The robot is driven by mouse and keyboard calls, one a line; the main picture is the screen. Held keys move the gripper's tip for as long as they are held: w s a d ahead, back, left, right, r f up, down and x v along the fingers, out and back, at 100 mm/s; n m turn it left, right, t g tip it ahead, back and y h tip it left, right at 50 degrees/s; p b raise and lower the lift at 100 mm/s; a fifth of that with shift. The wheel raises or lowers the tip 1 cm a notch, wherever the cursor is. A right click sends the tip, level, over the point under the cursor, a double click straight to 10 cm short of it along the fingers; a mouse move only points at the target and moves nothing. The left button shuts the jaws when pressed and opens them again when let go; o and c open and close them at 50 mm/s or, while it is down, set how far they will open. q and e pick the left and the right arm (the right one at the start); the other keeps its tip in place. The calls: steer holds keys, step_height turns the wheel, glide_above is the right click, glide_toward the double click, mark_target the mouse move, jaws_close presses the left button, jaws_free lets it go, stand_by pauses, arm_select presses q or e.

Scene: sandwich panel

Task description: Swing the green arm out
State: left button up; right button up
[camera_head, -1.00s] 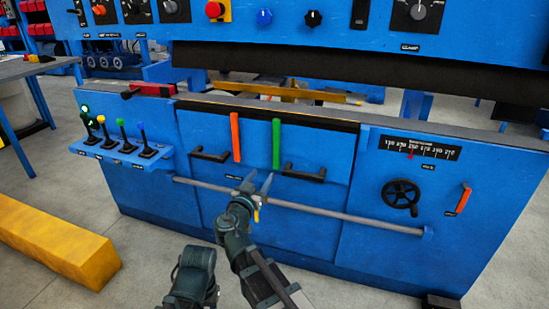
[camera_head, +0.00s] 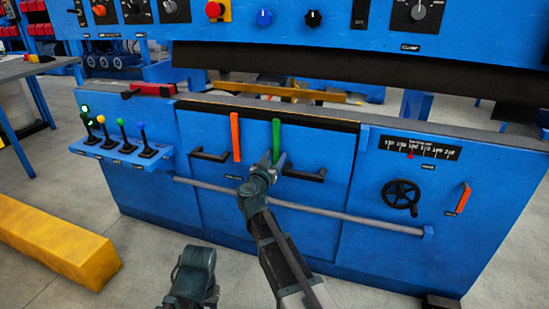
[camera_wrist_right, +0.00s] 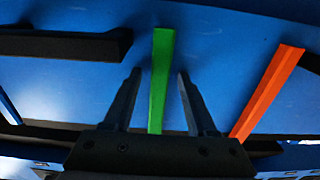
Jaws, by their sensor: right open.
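The green arm (camera_head: 276,138) is a narrow upright bar on the blue front panel, to the right of the orange arm (camera_head: 235,137). My right gripper (camera_head: 274,158) is open at the lower part of the green arm. In the right wrist view, the green arm (camera_wrist_right: 162,60) runs between the two open fingers of the right gripper (camera_wrist_right: 159,73), with a visible gap on each side. The gripper hides the green arm's lower end in the head view.
Black handles (camera_head: 304,173) sit beside the bars, and a grey rail (camera_head: 345,217) crosses below. A handwheel (camera_head: 400,197) and small orange lever (camera_head: 457,198) are at right. Coloured levers (camera_head: 121,130) stand at left. A yellow beam (camera_head: 55,243) lies on the floor.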

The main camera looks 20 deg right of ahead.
jaws_close()
stand_by(1.4)
